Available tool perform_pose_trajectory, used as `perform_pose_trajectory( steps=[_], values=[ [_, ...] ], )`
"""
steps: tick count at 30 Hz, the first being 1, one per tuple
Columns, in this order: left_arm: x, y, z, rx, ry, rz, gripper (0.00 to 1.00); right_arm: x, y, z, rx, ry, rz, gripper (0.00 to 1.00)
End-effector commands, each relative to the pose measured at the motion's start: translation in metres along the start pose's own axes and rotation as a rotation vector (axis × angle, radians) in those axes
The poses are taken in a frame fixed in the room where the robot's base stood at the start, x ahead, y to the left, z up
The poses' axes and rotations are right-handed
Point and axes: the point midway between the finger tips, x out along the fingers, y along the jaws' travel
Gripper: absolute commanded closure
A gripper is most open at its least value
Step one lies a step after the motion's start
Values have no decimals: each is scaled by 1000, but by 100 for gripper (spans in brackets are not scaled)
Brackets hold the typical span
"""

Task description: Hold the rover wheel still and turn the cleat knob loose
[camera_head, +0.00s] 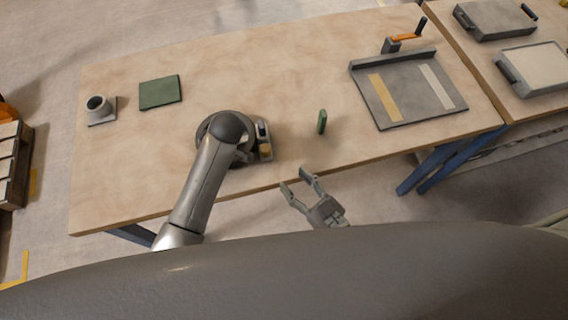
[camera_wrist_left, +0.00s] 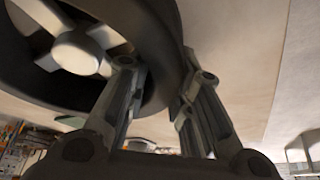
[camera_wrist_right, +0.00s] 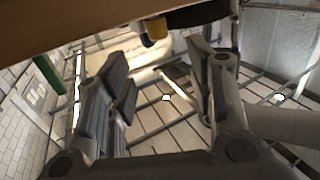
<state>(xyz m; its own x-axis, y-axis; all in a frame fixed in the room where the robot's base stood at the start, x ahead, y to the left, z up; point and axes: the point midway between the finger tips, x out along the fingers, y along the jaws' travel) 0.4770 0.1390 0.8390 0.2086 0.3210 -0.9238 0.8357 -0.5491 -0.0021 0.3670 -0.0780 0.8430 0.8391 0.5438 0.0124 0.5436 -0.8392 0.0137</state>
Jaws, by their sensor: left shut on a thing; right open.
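The rover wheel (camera_head: 203,130) lies on the bench, mostly hidden under my left arm in the head view. Its dark rim and pale spokes fill the upper left wrist view (camera_wrist_left: 165,30). My left gripper (camera_wrist_left: 163,78) is shut on the rim, one finger on each side. A small grey and yellow fitting (camera_head: 265,150), seemingly the cleat knob, sits at the wheel's right side. Its yellow end shows in the right wrist view (camera_wrist_right: 155,29). My right gripper (camera_head: 295,180) is open and empty, apart from the fitting, just off the bench's front edge.
A green upright piece (camera_head: 321,122) stands right of the wheel. A grey tray (camera_head: 440,108) with two strips and an orange-armed crank (camera_head: 402,38) are at the right. A green mat (camera_head: 160,92) and grey cup-like holder (camera_head: 98,108) are at the left. The bench's middle back is clear.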

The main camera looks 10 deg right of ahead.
Motion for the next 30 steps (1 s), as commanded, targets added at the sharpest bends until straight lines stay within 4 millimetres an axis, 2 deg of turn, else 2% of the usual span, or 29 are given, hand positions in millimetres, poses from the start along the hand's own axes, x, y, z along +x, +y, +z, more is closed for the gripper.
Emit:
perform_pose_trajectory(
  steps=[3,9,17,23,30],
  values=[
    [-1,1,-1,-1,1,3,100,3,-18,-3,14,15,93,51],
    [-1,1,-1,-1,1,3,100,4,-36,-5,13,5,247,51],
    [-1,1,-1,-1,1,3,100,6,-42,-5,4,-16,336,51],
    [-1,1,-1,-1,1,3,100,33,-33,-6,1,-13,337,51],
    [-1,1,-1,-1,1,3,100,79,-17,-5,2,-14,336,51]
  ],
)
